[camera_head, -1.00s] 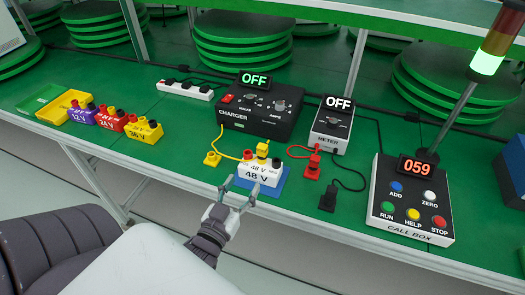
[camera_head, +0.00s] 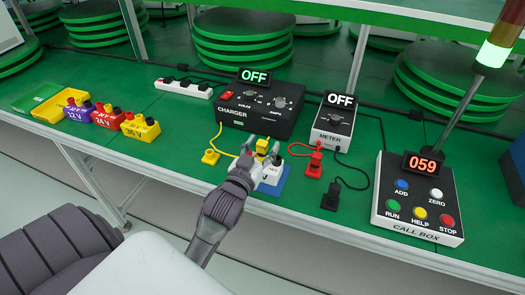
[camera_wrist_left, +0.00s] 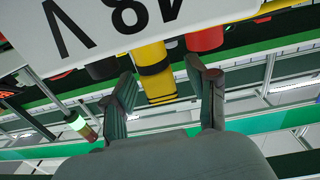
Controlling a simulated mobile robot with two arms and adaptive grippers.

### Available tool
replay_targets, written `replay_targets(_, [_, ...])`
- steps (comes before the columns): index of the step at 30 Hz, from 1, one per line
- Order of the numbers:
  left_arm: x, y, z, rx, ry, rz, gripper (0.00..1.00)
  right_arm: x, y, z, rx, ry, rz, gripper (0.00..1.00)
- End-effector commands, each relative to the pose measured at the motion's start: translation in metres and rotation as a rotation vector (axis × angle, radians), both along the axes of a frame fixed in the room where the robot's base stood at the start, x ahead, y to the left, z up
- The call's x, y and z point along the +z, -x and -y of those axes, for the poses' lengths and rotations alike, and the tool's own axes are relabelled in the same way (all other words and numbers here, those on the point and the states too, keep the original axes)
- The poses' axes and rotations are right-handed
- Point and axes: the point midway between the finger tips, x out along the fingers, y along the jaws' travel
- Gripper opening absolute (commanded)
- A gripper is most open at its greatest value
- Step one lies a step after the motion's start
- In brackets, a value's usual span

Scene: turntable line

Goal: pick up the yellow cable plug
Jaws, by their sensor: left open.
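One yellow cable plug (camera_head: 262,146) stands upright on the white 48 V battery block (camera_head: 271,174). A second yellow plug (camera_head: 210,157) lies on the green bench to the left, in front of the charger. My left gripper (camera_head: 261,153) is open at the block, with its fingers around the plug there. In the left wrist view the yellow plug (camera_wrist_left: 153,70) with a dark band shows between the open fingers (camera_wrist_left: 160,82). The block's label (camera_wrist_left: 115,20) is upside down above it. I cannot tell whether the fingers touch the plug. My right gripper is not in view.
The charger (camera_head: 262,108) and meter (camera_head: 334,124) stand behind, both displays reading OFF. A red plug (camera_head: 314,163) and a black plug (camera_head: 331,196) lie to the right. The call box (camera_head: 418,205) is further right. Several coloured batteries (camera_head: 109,116) stand at left.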

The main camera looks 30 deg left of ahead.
Motion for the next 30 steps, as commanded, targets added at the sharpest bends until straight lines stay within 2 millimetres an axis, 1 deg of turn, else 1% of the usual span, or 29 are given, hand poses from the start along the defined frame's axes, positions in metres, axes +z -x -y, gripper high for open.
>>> replay_targets(3, [0.0, -0.0051, -0.0009, 0.0, 0.0, 0.0, 0.58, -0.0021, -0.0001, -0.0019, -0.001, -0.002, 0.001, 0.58])
replay_targets(8, [0.0003, -0.0048, -0.0008, 0.0, 0.0, -0.001, 0.58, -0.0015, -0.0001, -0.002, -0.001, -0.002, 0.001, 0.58])
replay_targets(9, [0.0003, -0.0047, -0.0007, 0.0, 0.0, -0.001, 0.55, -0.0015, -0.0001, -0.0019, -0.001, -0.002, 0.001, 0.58])
replay_targets(11, [0.0003, -0.0047, -0.0007, 0.0, 0.0, -0.001, 0.45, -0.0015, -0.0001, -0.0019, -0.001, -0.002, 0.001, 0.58])
replay_targets(12, [0.0002, -0.0046, -0.0007, 0.0, 0.0, -0.001, 0.38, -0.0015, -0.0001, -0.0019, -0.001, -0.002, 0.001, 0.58])
replay_targets(19, [0.0002, -0.0046, -0.0007, 0.0, 0.0, -0.001, 0.0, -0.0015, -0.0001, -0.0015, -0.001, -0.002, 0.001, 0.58])
replay_targets(26, [0.0009, -0.0046, -0.0007, 0.0, 0.0, 0.0, 0.0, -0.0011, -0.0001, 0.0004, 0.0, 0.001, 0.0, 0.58])
replay_targets(30, [0.0049, -0.0058, -0.001, 0.0, 0.0, 0.001, 0.0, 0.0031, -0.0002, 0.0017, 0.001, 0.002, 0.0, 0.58])
